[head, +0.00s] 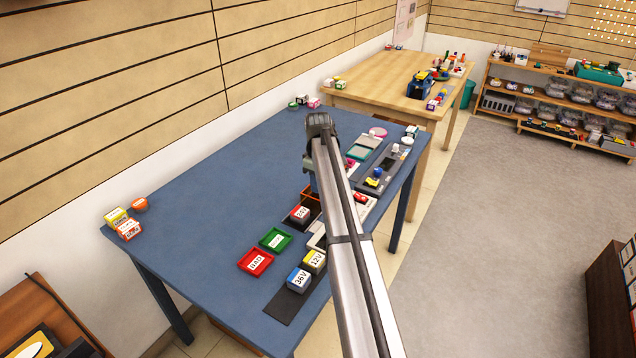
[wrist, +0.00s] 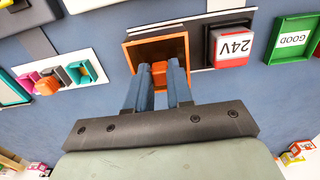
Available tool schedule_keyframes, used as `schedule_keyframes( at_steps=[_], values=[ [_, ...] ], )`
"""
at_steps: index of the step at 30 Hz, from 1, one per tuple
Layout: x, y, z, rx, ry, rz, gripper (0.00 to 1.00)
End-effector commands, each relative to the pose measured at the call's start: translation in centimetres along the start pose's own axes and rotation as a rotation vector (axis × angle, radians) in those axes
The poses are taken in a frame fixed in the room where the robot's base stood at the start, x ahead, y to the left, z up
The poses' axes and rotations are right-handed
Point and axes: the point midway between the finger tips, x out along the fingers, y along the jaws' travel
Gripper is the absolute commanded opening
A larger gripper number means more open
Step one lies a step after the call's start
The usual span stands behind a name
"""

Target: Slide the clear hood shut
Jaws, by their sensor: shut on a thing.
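In the wrist view, my gripper (wrist: 160,85) has its two blue fingers shut on a small orange block (wrist: 159,69). The block is at the near side of an orange-rimmed box (wrist: 184,45) with a brown inside. This box partly shows in the head view (head: 313,191), beside my arm. I cannot make out a clear pane, so I cannot tell where the clear hood is or whether the orange block belongs to it.
A red-and-white 24V block (wrist: 231,47) sits on a dark strip beside the box. Green (head: 275,240) and red (head: 256,262) trays and 36V (head: 298,279) and 12V (head: 314,262) blocks lie nearer on the blue table (head: 205,215). The table's left part is mostly clear.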

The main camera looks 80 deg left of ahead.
Motion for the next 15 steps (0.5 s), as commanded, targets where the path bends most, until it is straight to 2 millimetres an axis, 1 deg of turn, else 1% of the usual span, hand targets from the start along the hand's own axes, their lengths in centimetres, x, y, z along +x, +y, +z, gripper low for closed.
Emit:
schedule_keyframes(
  at_steps=[5, 8, 11, 15],
  values=[
    [0.0, -0.1, 0.0, 0.000, 0.000, 0.000, 0.00],
    [0.0, -0.9, 0.1, -0.001, 0.000, 0.000, 0.00],
    [0.0, -2.6, 0.1, -0.001, 0.000, 0.000, 0.00],
    [0.0, -6.2, 0.2, -0.003, 0.000, 0.000, 0.00]
  ],
)
